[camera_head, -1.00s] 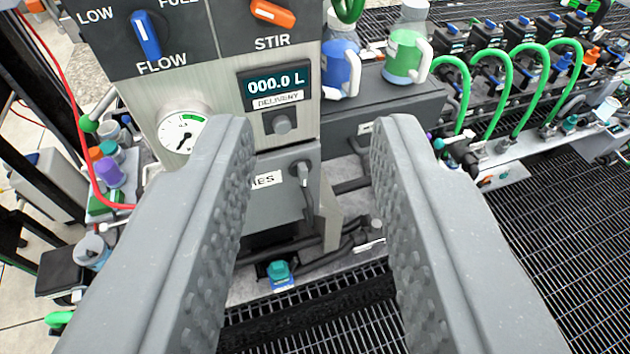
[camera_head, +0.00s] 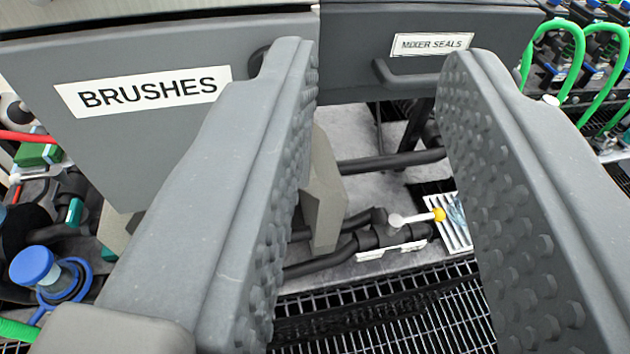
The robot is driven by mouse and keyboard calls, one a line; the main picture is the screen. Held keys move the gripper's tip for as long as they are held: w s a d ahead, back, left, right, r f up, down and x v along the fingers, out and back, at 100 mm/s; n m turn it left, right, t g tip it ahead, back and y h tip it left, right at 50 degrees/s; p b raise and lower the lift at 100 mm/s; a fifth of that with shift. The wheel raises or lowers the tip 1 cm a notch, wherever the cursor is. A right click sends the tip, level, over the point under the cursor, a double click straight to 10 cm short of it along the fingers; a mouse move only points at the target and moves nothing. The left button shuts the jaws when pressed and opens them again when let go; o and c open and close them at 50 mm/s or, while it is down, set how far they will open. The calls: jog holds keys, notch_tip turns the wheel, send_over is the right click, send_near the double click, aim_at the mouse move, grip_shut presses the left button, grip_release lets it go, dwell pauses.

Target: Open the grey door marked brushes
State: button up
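The grey door marked BRUSHES (camera_head: 190,60) fills the upper left of the view and looks shut. Its white label (camera_head: 142,92) is plain to read. A dark handle (camera_head: 258,62) shows at the door's right side, partly hidden behind my left finger. My gripper (camera_head: 380,65) is open and empty. Its left finger overlaps the door's right edge and handle in the picture; I cannot tell whether they touch. Its right finger stands in front of the drawer marked mixer seals.
A grey drawer marked MIXER SEALS (camera_head: 433,18) with a dark handle (camera_head: 415,78) adjoins on the right. Below are black pipes, a white-handled valve with a yellow knob (camera_head: 439,214), and floor grating (camera_head: 400,320). Green hoses (camera_head: 553,28) are at upper right.

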notch_tip(320, 180, down, 18)
jog(key=a+t+y+b, duration=0.1)
jog(key=a+y+b, duration=0.15)
jog(key=b, duration=0.25)
jog(key=shift+n, duration=0.4)
jog(key=w+p, duration=0.1)
jog(key=w, duration=0.3)
jog(key=w+a+p, duration=0.1)
jog(key=w, duration=0.4)
jog(key=w+a+p, duration=0.1)
jog(key=w, duration=0.3)
jog(key=shift+w, duration=0.4)
jog(key=shift+d, duration=0.1)
grip_shut()
